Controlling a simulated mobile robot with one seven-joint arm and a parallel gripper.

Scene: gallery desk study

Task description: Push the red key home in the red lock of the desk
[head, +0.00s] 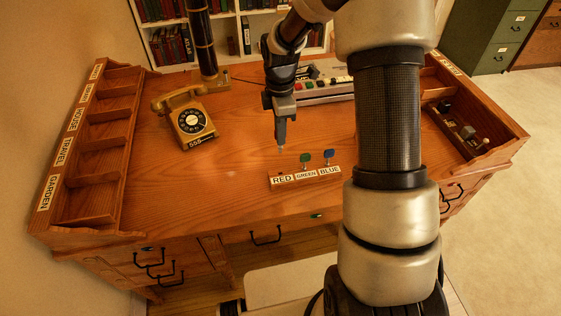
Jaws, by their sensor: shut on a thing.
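My gripper (281,147) is shut and points down just above the RED place of a small wooden key rack on the desk. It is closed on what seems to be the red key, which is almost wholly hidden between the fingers. The rack (306,177) has labels RED, GREEN and BLUE. A green key (305,158) and a blue key (329,154) stand upright in their places. The desk (240,190) has a small green spot (317,216) on its front edge. I cannot make out a red lock.
A brass telephone (192,120) stands at the left of the desktop. Labelled compartments (95,140) line the left side. A grey panel with coloured buttons (322,88) lies behind my gripper. A tray (470,130) with small items is at right. The front left desktop is clear.

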